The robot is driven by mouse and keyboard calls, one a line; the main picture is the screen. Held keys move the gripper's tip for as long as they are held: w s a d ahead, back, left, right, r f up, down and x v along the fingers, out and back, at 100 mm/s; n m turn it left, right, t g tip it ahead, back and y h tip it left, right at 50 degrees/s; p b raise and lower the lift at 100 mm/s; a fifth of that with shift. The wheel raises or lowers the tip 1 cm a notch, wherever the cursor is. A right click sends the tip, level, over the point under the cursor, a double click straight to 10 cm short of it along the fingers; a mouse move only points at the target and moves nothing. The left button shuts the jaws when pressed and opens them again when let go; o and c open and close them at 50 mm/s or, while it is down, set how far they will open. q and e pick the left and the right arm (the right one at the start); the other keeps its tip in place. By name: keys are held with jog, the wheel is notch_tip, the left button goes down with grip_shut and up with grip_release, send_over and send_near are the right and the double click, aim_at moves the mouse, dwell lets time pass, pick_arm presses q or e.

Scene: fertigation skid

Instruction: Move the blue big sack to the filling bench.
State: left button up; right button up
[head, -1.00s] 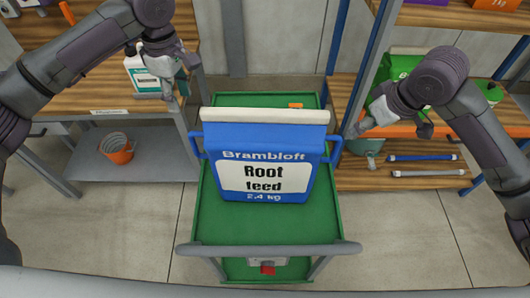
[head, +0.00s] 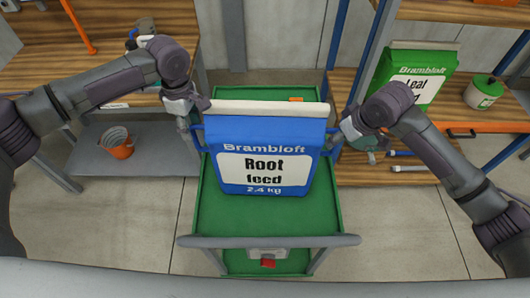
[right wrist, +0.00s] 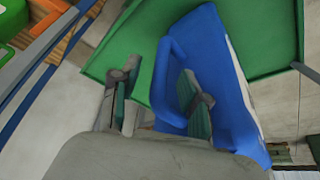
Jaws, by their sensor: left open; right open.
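The blue big sack (head: 265,152), labelled "Brambloft Root feed 2.4 kg", stands on the green cart (head: 265,222), with a loop handle on each side. My left gripper (head: 196,128) is open at its left handle; whether the handle lies between the fingers is unclear. My right gripper (head: 350,143) is open at the right handle. In the right wrist view its fingers (right wrist: 163,105) stand apart on either side of the sack's blue handle (right wrist: 168,75). A wooden bench (head: 115,70) with a small unreadable label is at the left; I cannot tell whether it is the filling bench.
The cart's grey push bar (head: 268,241) is nearest me. An orange bucket (head: 117,143) sits on the left lower shelf. A green "Leaf" sack (head: 415,75) and a green can (head: 482,92) stand on the right shelf. Floor is clear on both sides of the cart.

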pick_arm(q)
jog(key=shift+f, duration=0.75)
pick_arm(e)
jog(key=shift+x, duration=0.75)
pick_arm(q)
jog(key=shift+c, duration=0.2)
pick_arm(e)
jog(key=shift+c, duration=0.2)
pick_arm(q)
grip_shut()
pick_arm(e)
grip_shut()
